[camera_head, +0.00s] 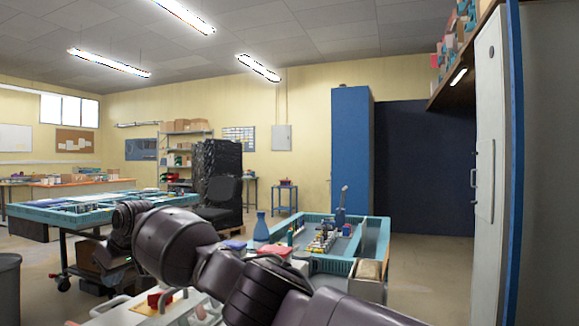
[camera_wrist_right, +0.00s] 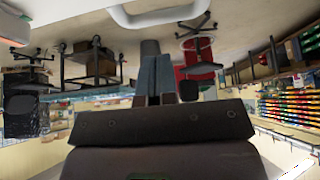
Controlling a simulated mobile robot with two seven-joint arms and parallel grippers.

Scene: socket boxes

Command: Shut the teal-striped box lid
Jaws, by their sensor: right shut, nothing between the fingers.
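I cannot make out a teal-striped box or its lid in either view. My right arm crosses the lower middle of the head view, reaching left, and its far end is dark and hard to make out. In the right wrist view, which is upside down, my right gripper (camera_wrist_right: 154,68) shows its two fingers together, with nothing held between them. My left gripper is not in view.
A teal-edged bench (camera_head: 378,262) with small parts and a blue bottle (camera_head: 262,228) stands beyond my arm. Another teal-topped table (camera_head: 60,215) is at the left. A white surface with a red block (camera_head: 158,299) lies at the bottom. A black chair (camera_head: 220,203) stands behind.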

